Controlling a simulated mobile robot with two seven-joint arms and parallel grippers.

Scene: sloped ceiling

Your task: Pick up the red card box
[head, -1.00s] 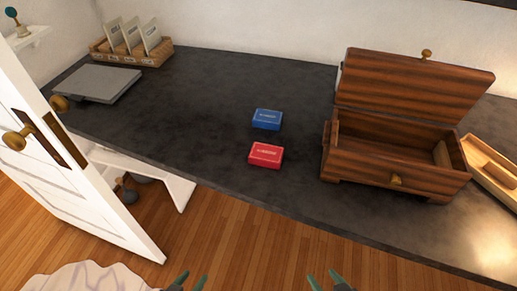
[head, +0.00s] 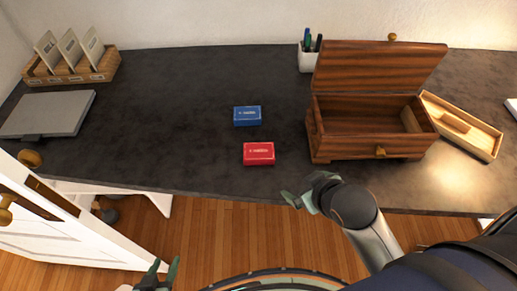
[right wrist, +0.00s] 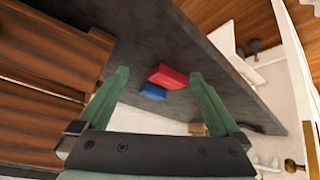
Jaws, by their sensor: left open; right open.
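The red card box (head: 258,153) lies flat on the dark countertop (head: 180,150) near its front edge. The blue card box (head: 247,116) lies just behind it. My right gripper (head: 300,200) is open and empty, in front of the counter edge, a little right of and nearer than the red box. In the right wrist view, the red box (right wrist: 167,76) shows ahead between the open fingers (right wrist: 158,95), apart from them, with the blue box (right wrist: 152,91) beside it. My left gripper (head: 158,272) is open and empty at the bottom, well away from the counter.
An open wooden chest (head: 370,133) stands right of the card boxes. A pen cup (head: 308,58), a wooden tray (head: 480,137), a grey laptop-like slab (head: 47,113) and a card rack (head: 75,72) are on the counter. An open white door (head: 60,225) is at lower left.

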